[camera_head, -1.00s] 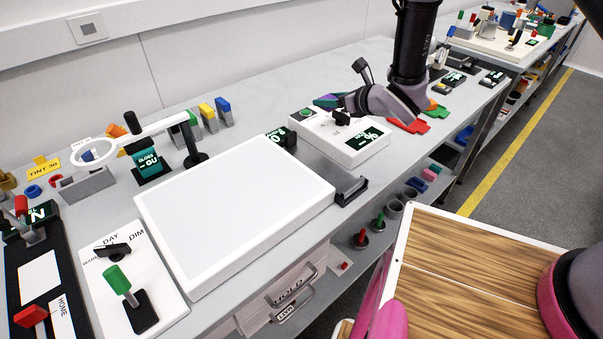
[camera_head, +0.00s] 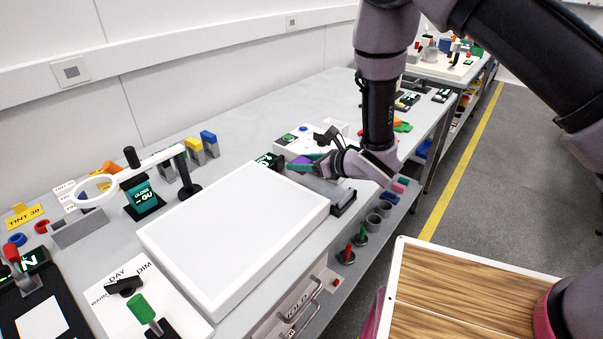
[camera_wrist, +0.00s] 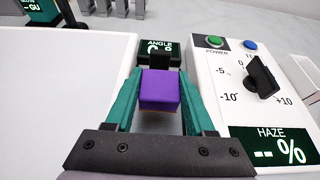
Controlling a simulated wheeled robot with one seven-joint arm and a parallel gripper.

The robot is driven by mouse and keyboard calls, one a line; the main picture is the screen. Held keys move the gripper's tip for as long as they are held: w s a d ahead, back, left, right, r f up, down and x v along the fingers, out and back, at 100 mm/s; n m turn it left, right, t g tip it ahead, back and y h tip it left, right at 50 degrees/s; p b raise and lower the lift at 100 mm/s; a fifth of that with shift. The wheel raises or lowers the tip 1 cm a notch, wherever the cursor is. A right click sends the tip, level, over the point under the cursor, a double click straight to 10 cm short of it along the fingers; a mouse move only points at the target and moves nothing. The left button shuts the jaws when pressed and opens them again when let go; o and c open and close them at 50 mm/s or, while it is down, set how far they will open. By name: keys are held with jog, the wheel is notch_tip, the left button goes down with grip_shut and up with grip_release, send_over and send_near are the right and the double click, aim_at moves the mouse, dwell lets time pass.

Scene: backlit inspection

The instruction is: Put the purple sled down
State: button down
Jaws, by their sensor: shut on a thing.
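The purple sled (camera_wrist: 160,90) is a small purple block held between the two teal fingers of my gripper (camera_wrist: 160,104) in the wrist view. My gripper (camera_head: 304,163) is shut on it. In the head view only a bit of the purple sled (camera_head: 302,160) shows at the fingertips, near the far right corner of the white light panel (camera_head: 235,235). The black ANGLE display (camera_wrist: 159,50) lies just beyond the sled in the wrist view. The sled's underside is hidden, so I cannot tell whether it touches anything.
The white HAZE box (camera_wrist: 213,75) with a black knob (camera_wrist: 261,76) stands close on the right. A black bracket (camera_head: 344,203) is at the panel's right edge. A ring on a white arm (camera_head: 95,190) hangs left of the panel.

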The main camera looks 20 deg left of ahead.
aim_at(301, 179)
jog(key=shift+f, duration=1.65)
jog(key=shift+f, duration=0.2)
jog(key=c, duration=0.5)
grip_release()
jog(key=shift+r, duration=0.2)
jog(key=v, duration=1.2)
jog(key=shift+w+r, duration=0.1)
